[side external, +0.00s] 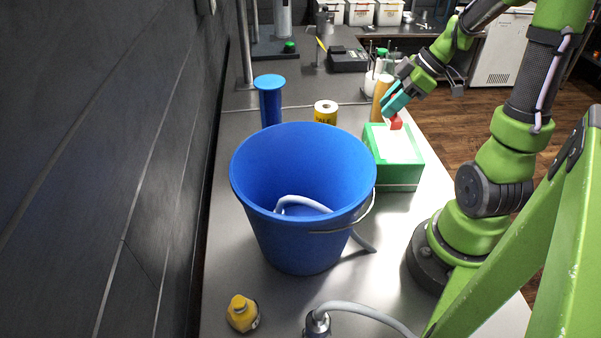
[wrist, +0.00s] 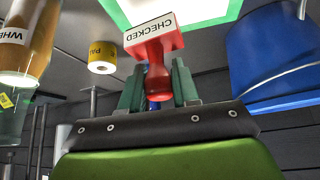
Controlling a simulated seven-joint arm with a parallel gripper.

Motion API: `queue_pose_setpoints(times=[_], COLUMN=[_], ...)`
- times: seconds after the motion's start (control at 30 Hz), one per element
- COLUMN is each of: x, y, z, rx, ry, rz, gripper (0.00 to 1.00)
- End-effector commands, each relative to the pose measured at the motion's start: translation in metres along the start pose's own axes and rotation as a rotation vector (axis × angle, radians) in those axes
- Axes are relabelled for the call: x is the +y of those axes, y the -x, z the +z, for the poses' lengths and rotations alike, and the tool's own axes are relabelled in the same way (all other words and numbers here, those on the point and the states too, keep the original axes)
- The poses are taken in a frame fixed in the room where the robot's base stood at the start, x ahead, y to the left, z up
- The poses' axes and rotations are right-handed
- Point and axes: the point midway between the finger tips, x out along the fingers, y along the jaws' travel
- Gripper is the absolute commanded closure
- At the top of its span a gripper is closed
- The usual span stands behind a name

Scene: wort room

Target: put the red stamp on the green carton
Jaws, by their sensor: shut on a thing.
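My gripper (side external: 398,100) is shut on the red stamp (side external: 396,122). In the wrist view the teal fingers (wrist: 157,88) close on the handle of the stamp (wrist: 153,48), and its white label reads CHECKED, upside down. The green carton (side external: 402,178) stands on the bench right of the blue bucket, with a white panel on top. In the side view the stamp shows over the far part of that top; I cannot tell whether it touches. In the wrist view the carton (wrist: 232,10) shows at the top edge, partly cut off.
The large blue bucket (side external: 295,235) with a hose stands just left of the carton. An amber bottle (side external: 381,98) stands behind the carton, near my gripper. A yellow roll (side external: 326,113) and a blue cylinder (side external: 270,104) stand behind the bucket.

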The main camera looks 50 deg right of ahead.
Motion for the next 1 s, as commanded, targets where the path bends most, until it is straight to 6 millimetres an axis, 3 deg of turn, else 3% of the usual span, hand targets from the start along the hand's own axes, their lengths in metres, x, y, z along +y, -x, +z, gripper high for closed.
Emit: queue_pose_setpoints(times=[0.2,0.57,0.6,0.73,1.0], x=[0.000,0.000,0.000,0.000,0.000], y=[-0.022,-0.025,-0.025,-0.025,-0.025], z=[0.014,0.016,0.016,0.016,0.016], rx=[-0.001,0.000,0.001,0.001,0.000], ry=[-0.001,-0.001,-0.001,0.000,0.000], rz=[-0.001,-0.001,0.000,0.000,0.000], gripper=[0.99,1.00,0.67,0.47,0.44])
